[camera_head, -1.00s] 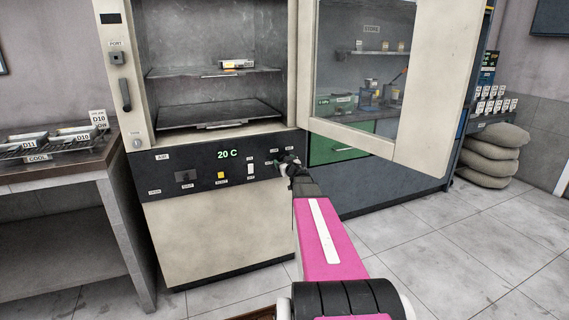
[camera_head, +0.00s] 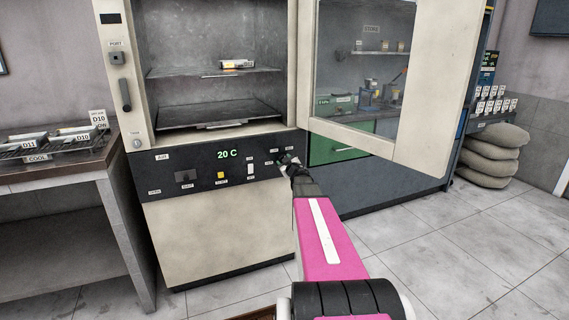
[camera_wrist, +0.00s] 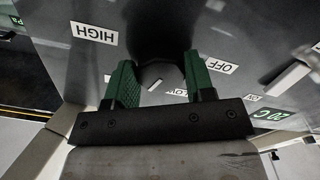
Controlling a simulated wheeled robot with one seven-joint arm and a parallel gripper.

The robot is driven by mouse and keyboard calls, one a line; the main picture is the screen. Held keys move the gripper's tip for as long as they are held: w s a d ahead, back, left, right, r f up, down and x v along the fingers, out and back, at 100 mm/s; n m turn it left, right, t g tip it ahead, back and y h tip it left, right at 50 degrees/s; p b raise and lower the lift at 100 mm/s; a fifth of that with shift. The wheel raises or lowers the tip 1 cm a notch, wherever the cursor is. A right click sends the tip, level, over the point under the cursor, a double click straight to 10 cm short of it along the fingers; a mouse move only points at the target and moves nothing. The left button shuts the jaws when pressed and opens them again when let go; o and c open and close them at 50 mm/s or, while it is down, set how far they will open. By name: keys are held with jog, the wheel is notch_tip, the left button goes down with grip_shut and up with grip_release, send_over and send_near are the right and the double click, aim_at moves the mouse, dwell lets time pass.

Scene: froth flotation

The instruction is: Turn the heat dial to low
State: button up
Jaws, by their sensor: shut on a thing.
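The heat dial (camera_wrist: 165,35) is a dark round knob on the oven's dark control panel (camera_head: 200,172). In the wrist view, my gripper (camera_wrist: 160,82) has its two green fingers on either side of the dial, shut on it. The HIGH label (camera_wrist: 94,33) is left of the fingers and the OFF label (camera_wrist: 221,66) is right of them, both upside down. The LOW label (camera_wrist: 186,92) is partly hidden by the right finger. In the head view, my gripper (camera_head: 286,161) is at the panel's right end and hides the dial. I cannot tell the dial's exact setting.
The oven's display (camera_head: 227,154) reads 20 C. The oven door (camera_head: 432,85) stands open to the right, above and beyond my arm. A small labelled item (camera_head: 237,64) lies on the upper shelf. A bench (camera_head: 60,165) with a wire rack stands at left.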

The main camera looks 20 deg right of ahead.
jog(key=shift+d+r+n, duration=0.1)
jog(key=shift+r+n, duration=0.05)
jog(key=shift+n, duration=4.95)
jog(key=o, duration=0.9)
jog(key=shift+s, duration=0.1)
jog(key=s, duration=1)
jog(key=shift+s+d, duration=0.15)
jog(key=shift+s, duration=0.15)
